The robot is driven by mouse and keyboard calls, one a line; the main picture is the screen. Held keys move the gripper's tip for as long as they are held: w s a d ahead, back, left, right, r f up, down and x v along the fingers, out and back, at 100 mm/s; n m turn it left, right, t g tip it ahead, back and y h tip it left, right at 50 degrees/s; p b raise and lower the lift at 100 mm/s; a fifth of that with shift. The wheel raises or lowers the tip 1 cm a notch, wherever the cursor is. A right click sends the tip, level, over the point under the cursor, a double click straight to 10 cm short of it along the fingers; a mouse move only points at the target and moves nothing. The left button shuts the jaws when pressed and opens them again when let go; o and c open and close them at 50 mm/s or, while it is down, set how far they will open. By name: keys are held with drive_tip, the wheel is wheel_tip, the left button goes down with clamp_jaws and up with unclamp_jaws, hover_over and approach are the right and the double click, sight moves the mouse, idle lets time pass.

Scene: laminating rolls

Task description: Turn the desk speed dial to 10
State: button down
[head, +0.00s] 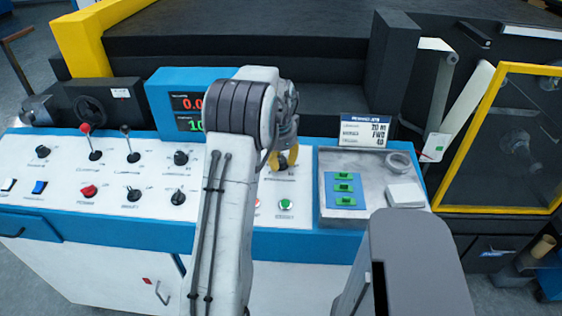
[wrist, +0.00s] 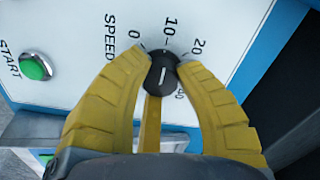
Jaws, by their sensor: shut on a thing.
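The speed dial (wrist: 162,75) is a round black knob on the white desk panel, with SPEED, 0, 10 and 20 printed around it in the wrist view. The white line on the knob points roughly toward the 10. My gripper (wrist: 165,62) has its two yellow fingers closed on either side of the knob. In the head view my gripper (head: 287,160) reaches down to the panel and mostly hides the dial. A display (head: 190,110) in a blue housing shows a red and a green number, cut off by my arm.
A green START button (wrist: 36,67) sits left of the dial in the wrist view. Several black knobs, a red knob (head: 88,191) and two levers stand on the desk's left part. A metal tray (head: 345,213) with green blocks and a small sign (head: 365,132) are at the right.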

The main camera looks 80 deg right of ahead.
idle(0.3)
drive_tip(key=c, duration=0.9)
unclamp_jaws()
drive_tip(key=shift+o, duration=0.2)
wheel_tip(320, 180, up, 12)
drive_tip(key=a, duration=0.2)
drive_tip(key=shift+f, duration=0.1)
